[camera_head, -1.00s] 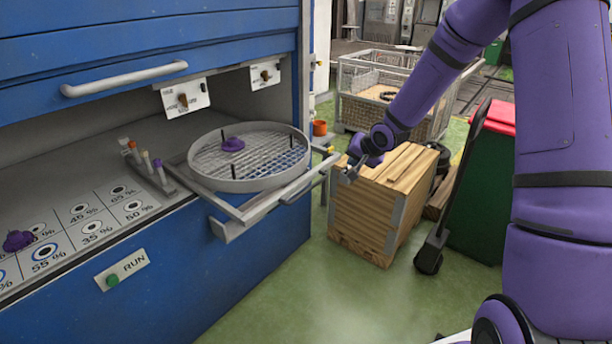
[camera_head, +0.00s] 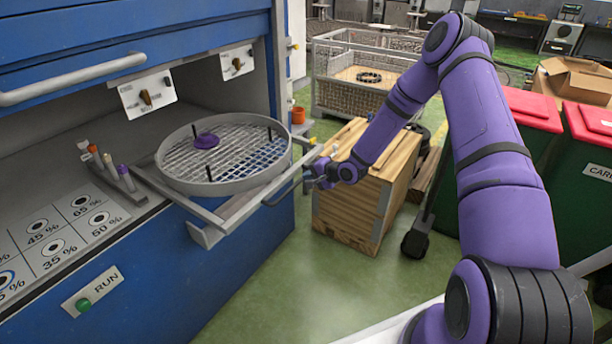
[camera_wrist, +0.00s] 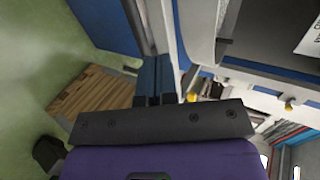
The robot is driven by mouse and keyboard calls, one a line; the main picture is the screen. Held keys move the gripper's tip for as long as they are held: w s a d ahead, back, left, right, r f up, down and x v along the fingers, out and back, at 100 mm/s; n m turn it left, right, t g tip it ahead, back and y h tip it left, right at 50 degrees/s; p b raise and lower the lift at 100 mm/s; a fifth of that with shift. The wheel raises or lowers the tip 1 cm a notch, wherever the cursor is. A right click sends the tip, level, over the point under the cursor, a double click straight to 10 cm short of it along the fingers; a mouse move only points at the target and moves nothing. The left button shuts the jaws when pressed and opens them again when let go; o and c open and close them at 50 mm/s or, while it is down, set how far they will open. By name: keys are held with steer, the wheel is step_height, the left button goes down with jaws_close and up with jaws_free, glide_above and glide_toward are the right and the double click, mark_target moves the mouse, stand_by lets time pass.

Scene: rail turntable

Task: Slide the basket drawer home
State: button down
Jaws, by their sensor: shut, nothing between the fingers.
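The basket drawer is a round grey mesh basket (camera_head: 225,187) on a pulled-out metal frame (camera_head: 228,216) that juts from the blue cabinet. A purple piece (camera_head: 206,140) and several black pins stand in the basket.
A wooden crate (camera_head: 345,212) stands under and beside my gripper. A wire cage (camera_head: 340,100) is behind, and red-lidded green bins (camera_head: 590,170) stand at the right. Green floor (camera_head: 290,275) is clear before the cabinet.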

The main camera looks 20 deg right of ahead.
mark_target(287, 179)
steer(key=x, duration=0.8)
steer(key=shift+a, duration=0.15)
